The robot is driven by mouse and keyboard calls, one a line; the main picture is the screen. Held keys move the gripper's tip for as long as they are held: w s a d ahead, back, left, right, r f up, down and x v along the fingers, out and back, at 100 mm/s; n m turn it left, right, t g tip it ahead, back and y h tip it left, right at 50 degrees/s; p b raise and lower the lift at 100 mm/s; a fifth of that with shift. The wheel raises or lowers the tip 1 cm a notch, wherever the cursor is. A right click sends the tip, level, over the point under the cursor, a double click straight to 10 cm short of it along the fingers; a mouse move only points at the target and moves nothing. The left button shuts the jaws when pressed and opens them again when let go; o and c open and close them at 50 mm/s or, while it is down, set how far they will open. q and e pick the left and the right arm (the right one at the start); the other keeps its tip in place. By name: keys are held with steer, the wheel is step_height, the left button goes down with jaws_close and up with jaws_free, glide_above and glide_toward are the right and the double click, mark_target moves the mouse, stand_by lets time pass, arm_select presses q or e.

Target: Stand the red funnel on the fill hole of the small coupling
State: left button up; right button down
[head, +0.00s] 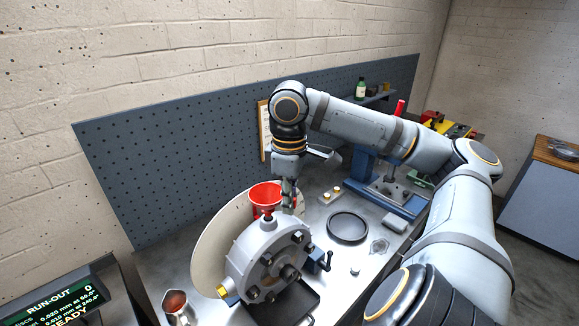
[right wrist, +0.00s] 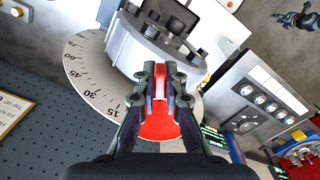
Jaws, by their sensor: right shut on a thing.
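The red funnel (head: 264,194) is upright, wide mouth up, at the top of the grey bolted coupling (head: 258,244). Its spout reaches down to the coupling's upper rim; I cannot tell whether it sits in the fill hole, which is hidden. My right gripper (head: 289,198) is at the funnel's right side, shut on it. In the right wrist view the funnel (right wrist: 160,130) shows red between the two fingers (right wrist: 160,82), with the coupling (right wrist: 145,45) just beyond. My left gripper is not in view.
A pale graduated disc (head: 209,250) stands behind the coupling. A metal cup (head: 176,304) stands at front left, near the run-out display (head: 55,302). A pegboard (head: 180,165) closes the back.

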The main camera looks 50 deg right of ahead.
step_height(320, 180, down, 3)
steer(key=shift+r+b, duration=0.15)
steer(key=shift+b, duration=1.05)
steer(key=c, duration=1.4)
jaws_free()
steer(key=shift+r, duration=0.15)
steer(key=shift+c, duration=0.2)
step_height(320, 180, up, 9)
steer(key=p, duration=0.9)
